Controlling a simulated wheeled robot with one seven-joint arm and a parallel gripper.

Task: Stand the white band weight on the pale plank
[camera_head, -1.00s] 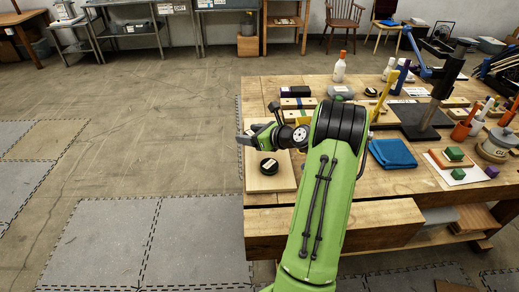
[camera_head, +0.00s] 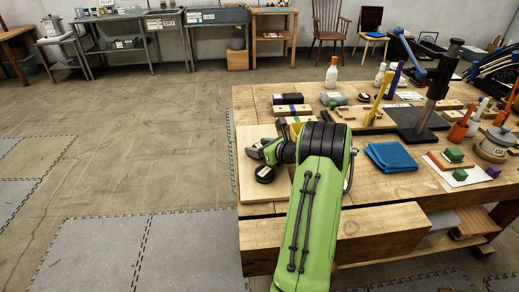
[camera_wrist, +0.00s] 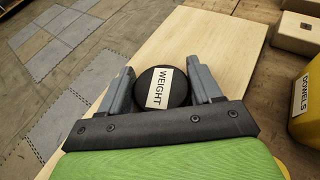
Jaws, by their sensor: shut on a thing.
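The weight (camera_head: 264,173) is a dark round piece with a white band across its top. The band reads WEIGHT in the wrist view (camera_wrist: 162,87). It is on or just over the pale plank (camera_head: 247,140), a smooth light board at the left end of the workbench. The plank fills the middle of the wrist view (camera_wrist: 215,45). My gripper (camera_wrist: 164,84) is shut on the weight, with one grey finger on each side. In the head view my gripper (camera_head: 262,155) is over the plank; the contact under the weight is hard to see.
A yellow DOWELS box (camera_wrist: 306,105) and a wooden block (camera_wrist: 297,33) are right of the plank. A blue cloth (camera_head: 391,156), a white bottle (camera_head: 332,74) and a dark stand (camera_head: 418,132) are farther right. The floor left of the bench is clear.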

